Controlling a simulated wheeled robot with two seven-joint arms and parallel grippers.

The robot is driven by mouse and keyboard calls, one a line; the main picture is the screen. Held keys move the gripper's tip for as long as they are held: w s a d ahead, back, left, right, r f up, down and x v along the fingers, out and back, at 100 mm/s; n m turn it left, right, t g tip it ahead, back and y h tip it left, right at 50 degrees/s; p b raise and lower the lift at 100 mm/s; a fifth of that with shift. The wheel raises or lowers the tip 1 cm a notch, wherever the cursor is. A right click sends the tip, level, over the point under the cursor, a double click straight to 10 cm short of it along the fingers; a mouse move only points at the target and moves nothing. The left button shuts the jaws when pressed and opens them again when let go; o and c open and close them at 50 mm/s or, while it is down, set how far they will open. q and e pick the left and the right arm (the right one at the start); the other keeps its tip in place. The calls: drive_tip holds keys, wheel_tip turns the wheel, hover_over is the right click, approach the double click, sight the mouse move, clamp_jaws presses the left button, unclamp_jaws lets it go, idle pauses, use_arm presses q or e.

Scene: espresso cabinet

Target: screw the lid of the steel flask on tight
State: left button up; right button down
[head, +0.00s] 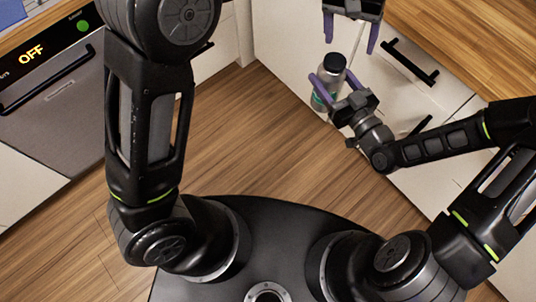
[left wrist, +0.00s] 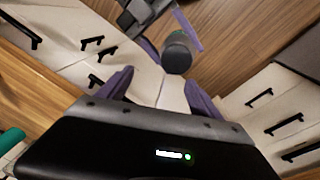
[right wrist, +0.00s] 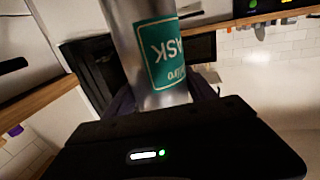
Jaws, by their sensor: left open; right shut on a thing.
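The steel flask (head: 322,95) is upright in the air in front of white cabinet fronts, with a dark lid (head: 334,63) on its top. My right gripper (head: 324,88) is shut on the flask's body; the right wrist view shows the steel body (right wrist: 150,50) with a green label between the fingers. My left gripper (head: 350,38) is open and empty, above the flask and a little to its right in the head view. In the left wrist view the lid (left wrist: 177,56) lies beyond and between my open fingers (left wrist: 160,88), apart from them. How tight the lid sits cannot be told.
White cabinets with black handles (head: 410,62) stand beside the flask, under a wooden counter (head: 480,40). An appliance with an OFF display (head: 32,54) is at the far left. The wooden floor (head: 250,140) is clear.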

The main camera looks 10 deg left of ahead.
use_arm(q)
drive_tip(key=w+a+f+n+t+h, duration=0.3)
drive_tip(key=w+a+f+n+t, duration=0.1)
drive_tip(key=w+f, duration=0.35)
drive_tip(key=s+a+f+n+y, duration=0.1)
drive_tip(key=a+f, duration=0.3)
drive_tip(key=f, duration=0.2)
drive_tip(key=s+a+f+y, duration=0.1)
drive_tip(key=s+a+f, duration=0.1)
drive_tip(key=a+f, duration=0.3)
drive_tip(key=s+a+f+g, duration=0.3)
drive_tip(key=s+f, duration=1.2)
drive_tip(key=s+d+f+g+h, duration=0.1)
drive_tip(key=s+d+f, duration=0.1)
drive_tip(key=s, duration=1.1)
drive_tip(key=shift+s+d+f+m, duration=0.2)
drive_tip(key=shift+s+f+m, duration=0.1)
drive_tip(key=shift+f, duration=0.5)
